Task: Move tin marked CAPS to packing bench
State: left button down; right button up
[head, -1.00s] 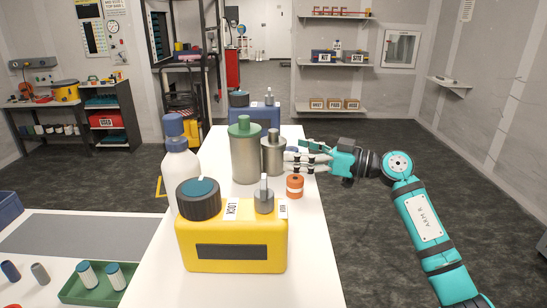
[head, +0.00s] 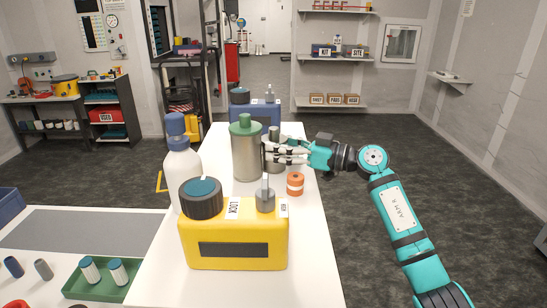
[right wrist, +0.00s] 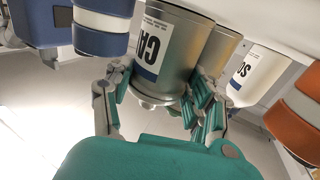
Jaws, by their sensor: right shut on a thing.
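A small metal tin (head: 273,165) with a grey knob stands on the white bench, partly hidden by my right gripper (head: 284,151). In the right wrist view this tin (right wrist: 175,45) is upside down in the picture, and its label shows "CA", the rest hidden by its curve. My right gripper (right wrist: 160,100) is shut around the tin's sides, one finger on each side. My left gripper is not in view. I cannot tell which surface is the packing bench.
A taller tin with a green cap (head: 246,155) stands close left of the small tin. An orange jar with a white band (head: 295,184) stands in front. A yellow box (head: 235,240), white bottle (head: 181,170) and blue box (head: 254,115) also occupy the white bench (head: 310,255).

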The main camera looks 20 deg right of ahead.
grip_shut()
jog(key=shift+r, duration=0.15)
